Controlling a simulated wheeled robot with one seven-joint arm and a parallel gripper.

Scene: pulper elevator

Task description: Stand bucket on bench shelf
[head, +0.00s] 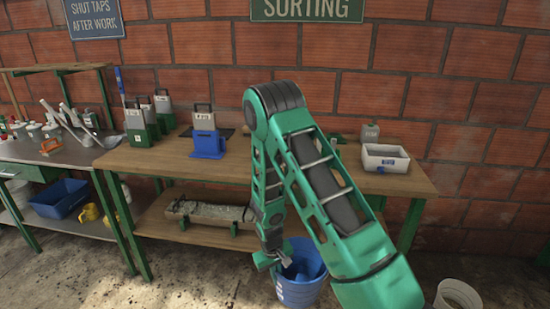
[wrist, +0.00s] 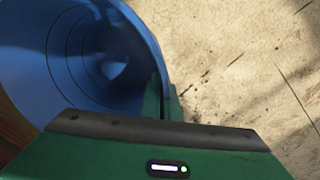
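A blue bucket (head: 302,287) is low in front of the bench, at the lower middle of the head view. It fills the left of the wrist view, its open mouth and ringed inside (wrist: 85,60) facing the camera. My gripper (head: 270,258) is at the bucket's left rim. In the wrist view its green fingers (wrist: 167,98) are close together with the rim between them, so it appears shut on the rim. The bench's lower shelf (head: 158,229) is behind and to the left. My arm hides the shelf's right part. I cannot tell whether the bucket touches the floor.
A grey trough (head: 210,211) lies on the shelf's middle. The benchtop (head: 160,160) carries a blue-fronted device (head: 208,145), several grey-green canisters and a white tub (head: 385,158). A pale bucket (head: 458,294) stands at right. A blue crate (head: 62,200) is under the left table.

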